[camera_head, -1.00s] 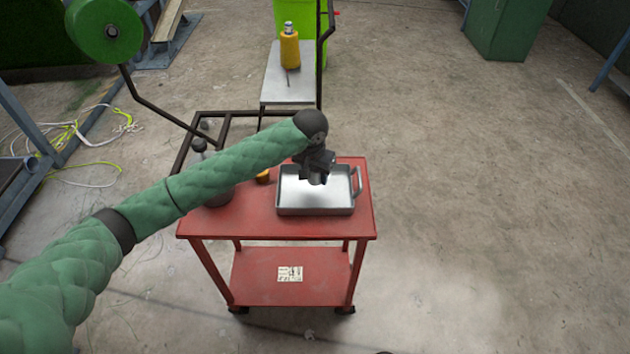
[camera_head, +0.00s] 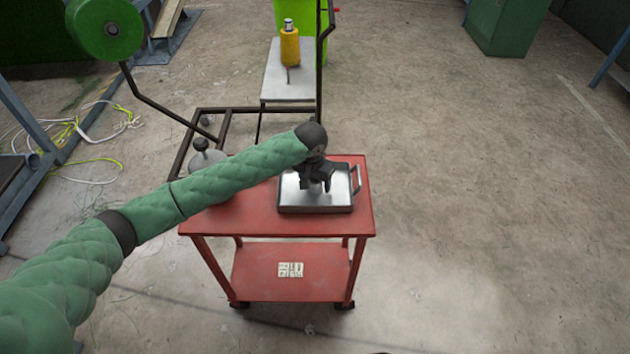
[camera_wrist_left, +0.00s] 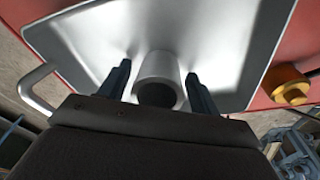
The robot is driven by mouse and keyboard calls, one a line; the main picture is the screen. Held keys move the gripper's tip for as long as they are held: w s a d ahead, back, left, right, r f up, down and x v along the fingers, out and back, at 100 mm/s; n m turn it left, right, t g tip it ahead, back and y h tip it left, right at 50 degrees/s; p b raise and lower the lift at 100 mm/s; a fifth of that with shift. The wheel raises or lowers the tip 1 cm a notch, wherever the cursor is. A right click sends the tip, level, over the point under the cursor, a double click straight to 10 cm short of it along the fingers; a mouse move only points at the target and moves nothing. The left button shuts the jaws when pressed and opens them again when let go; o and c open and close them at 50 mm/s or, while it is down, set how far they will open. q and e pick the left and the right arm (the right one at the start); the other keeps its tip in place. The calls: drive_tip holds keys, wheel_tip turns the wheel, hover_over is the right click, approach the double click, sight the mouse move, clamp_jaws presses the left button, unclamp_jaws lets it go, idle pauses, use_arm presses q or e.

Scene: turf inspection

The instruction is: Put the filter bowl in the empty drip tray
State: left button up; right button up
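The drip tray (camera_head: 284,207) is a shallow silver metal tray with side handles on top of the red cart. It fills much of the left wrist view (camera_wrist_left: 90,40). The filter bowl (camera_wrist_left: 158,70) is a small grey cylinder with a dark round opening, seen between my left fingers against the tray floor. My left gripper (camera_head: 316,186) points down over the tray. Its two dark fingers stand on either side of the bowl in the wrist view (camera_wrist_left: 158,88), with narrow gaps, so it looks open. The bowl's contact with the tray floor is hard to judge. My right gripper is not in view.
The red cart (camera_head: 250,222) has a lower shelf. A grey container with a dark knob (camera_head: 204,155) stands behind my left arm. An orange fitting (camera_wrist_left: 286,84) is on the cart beside the tray. Floor at right is clear.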

use_arm(q)
drive_tip(key=shift+r, duration=0.5)
wheel_tip(320, 180, up, 11)
drive_tip(key=s+b, duration=0.1)
drive_tip(key=b, duration=0.2)
drive_tip(key=shift+s+a, duration=0.25)
drive_tip(key=shift+a, duration=0.1)
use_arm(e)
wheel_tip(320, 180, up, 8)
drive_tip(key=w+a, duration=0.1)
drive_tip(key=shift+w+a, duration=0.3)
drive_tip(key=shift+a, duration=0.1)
